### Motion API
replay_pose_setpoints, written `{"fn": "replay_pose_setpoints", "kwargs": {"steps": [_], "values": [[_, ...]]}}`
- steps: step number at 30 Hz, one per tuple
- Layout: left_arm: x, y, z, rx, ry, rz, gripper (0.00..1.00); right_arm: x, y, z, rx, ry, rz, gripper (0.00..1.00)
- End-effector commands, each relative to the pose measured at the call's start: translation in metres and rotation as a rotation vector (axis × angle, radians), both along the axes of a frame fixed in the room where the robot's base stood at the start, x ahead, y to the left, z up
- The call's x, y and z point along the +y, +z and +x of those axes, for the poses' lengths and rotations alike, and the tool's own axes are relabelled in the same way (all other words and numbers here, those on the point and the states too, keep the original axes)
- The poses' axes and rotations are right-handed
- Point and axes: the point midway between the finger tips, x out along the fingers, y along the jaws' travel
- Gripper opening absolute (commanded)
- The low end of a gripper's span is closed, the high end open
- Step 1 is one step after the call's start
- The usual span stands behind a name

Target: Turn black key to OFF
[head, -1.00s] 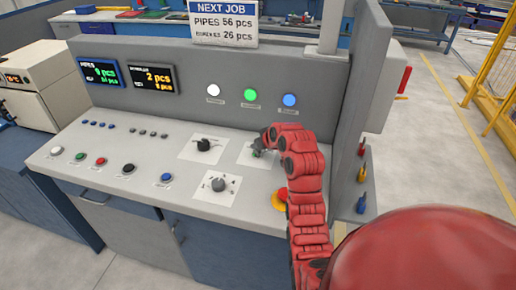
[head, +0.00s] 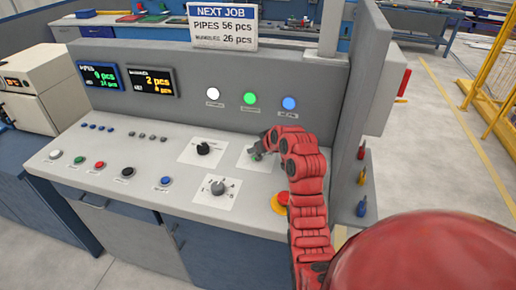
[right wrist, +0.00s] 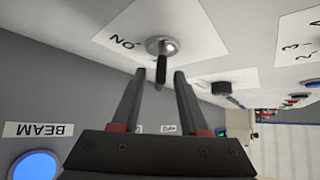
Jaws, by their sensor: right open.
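The black key (right wrist: 161,70) shows in the right wrist view, standing in a round silver lock on a white plate (right wrist: 185,25). The word ON appears upside down beside the lock. My right gripper (right wrist: 157,76) is open, with one finger on each side of the key and visible gaps to both. In the head view my right gripper (head: 261,152) is over the right upper white plate (head: 246,163) and mostly hides the lock. My left gripper is not in view.
A black knob (head: 204,148) and a grey numbered dial (head: 218,188) are to the left on the panel. A red emergency button (head: 281,200) is near my right arm. White, green and blue lights (head: 289,103) are on the upright wall behind.

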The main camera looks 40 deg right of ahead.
Motion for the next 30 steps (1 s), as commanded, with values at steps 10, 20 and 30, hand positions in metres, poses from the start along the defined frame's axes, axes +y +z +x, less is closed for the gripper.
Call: {"fn": "replay_pose_setpoints", "kwargs": {"steps": [10, 20, 30], "values": [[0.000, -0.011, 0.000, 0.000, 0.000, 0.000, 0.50, 0.000, 0.026, -0.027, -0.004, -0.002, -0.002, 0.44], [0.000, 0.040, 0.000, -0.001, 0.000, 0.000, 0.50, 0.003, 0.097, -0.089, 0.001, -0.004, -0.007, 0.44], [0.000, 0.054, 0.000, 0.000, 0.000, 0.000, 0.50, 0.007, 0.123, -0.121, -0.001, -0.001, -0.002, 0.44]]}}
